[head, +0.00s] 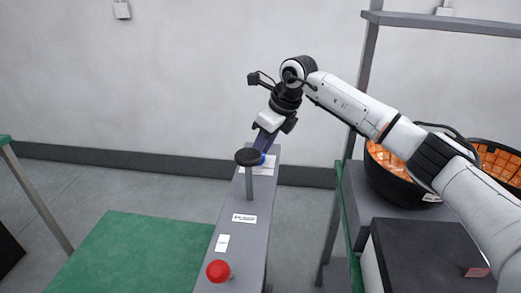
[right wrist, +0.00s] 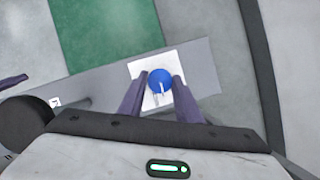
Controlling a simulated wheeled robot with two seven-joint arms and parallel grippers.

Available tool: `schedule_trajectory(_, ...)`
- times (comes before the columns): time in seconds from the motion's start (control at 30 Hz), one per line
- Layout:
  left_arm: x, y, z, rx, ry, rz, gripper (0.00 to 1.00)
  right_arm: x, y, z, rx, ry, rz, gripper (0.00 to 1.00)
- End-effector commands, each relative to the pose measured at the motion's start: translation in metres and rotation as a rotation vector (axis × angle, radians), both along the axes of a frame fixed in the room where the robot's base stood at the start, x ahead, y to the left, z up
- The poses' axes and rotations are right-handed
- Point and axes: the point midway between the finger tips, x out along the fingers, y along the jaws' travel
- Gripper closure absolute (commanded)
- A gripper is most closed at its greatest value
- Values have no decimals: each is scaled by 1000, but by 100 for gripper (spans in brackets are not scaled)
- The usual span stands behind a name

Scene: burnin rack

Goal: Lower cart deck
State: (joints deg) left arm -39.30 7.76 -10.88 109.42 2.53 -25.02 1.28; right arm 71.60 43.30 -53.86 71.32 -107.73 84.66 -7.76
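A grey panel (head: 236,250) runs away from me and bears a blue round knob (head: 265,160) on a white plate at its far end. The knob also shows in the right wrist view (right wrist: 160,76), with a pale mark on it. My right gripper (head: 263,146) is over this far end, its purple fingers pointing down. In the right wrist view the fingers are apart, one on each side of the knob; I cannot tell whether they touch it. A green deck (head: 145,255) lies low, left of the panel.
A black-topped post (head: 249,157) stands on the panel, close to my right gripper. A red button (head: 218,271) sits at the near end. Black baskets of orange items (head: 390,165) stand on a rack at right, behind my arm.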

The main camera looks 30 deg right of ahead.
Motion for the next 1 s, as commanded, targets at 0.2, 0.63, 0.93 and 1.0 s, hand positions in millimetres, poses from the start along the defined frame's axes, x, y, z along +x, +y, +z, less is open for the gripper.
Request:
schedule_trajectory(0.2, 0, 0, 0, 0, -1, 0, 100, 0, 0, 1, 0, -1, -9, 92)
schedule_trajectory(0.63, 0, 0, 1, -1, -1, -1, 100, 0, 2, 1, -1, -4, -224, 92)
schedule_trajectory(0.93, 0, 0, -3, -1, -1, -1, 100, 0, 5, 1, -1, -5, -505, 92)
schedule_trajectory(1.0, 0, 0, -4, -1, -1, -1, 100, 0, 5, 1, -1, -6, -571, 91)
